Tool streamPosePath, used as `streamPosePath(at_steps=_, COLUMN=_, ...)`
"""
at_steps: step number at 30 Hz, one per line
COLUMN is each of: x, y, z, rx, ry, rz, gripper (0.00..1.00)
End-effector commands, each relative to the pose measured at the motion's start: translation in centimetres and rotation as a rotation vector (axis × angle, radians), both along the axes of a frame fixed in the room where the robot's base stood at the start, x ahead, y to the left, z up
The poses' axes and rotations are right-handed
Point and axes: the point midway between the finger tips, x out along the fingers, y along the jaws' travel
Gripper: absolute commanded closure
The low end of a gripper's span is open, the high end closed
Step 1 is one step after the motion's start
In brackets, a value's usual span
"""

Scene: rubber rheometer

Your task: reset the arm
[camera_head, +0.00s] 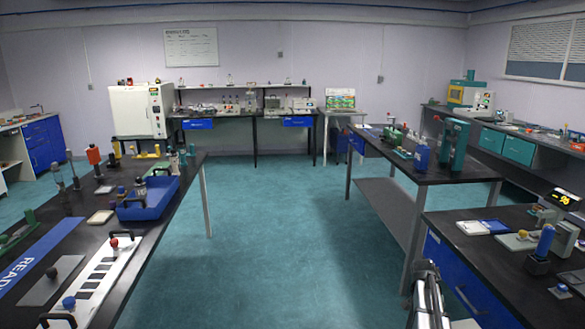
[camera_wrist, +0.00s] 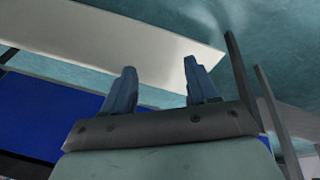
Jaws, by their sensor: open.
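My gripper shows in the wrist view (camera_wrist: 160,88). Its two dark blue-grey fingers stand apart with nothing between them, so it is open and empty. Beyond the fingers are a pale flat panel, a blue panel (camera_wrist: 45,115) at the left and teal floor. In the head view, a silver-grey part of my arm (camera_head: 427,295) rises from the bottom edge, just left of the right-hand bench. The fingers cannot be made out in the head view.
A black bench (camera_head: 480,262) with blue drawers stands close at right, holding small devices. Another black table (camera_head: 450,172) stands behind it. The left bench (camera_head: 125,262) carries a blue tray (camera_head: 150,209) and tools. The teal floor (camera_head: 275,230) between is clear.

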Motion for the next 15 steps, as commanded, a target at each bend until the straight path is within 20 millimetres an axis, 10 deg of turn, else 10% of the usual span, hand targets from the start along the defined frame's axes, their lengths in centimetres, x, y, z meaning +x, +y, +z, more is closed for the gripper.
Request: streamPosePath(at_steps=15, x=-9.9, y=16.0, z=-16.3, rx=0.2, ry=0.218, rz=0.354, gripper=0.42)
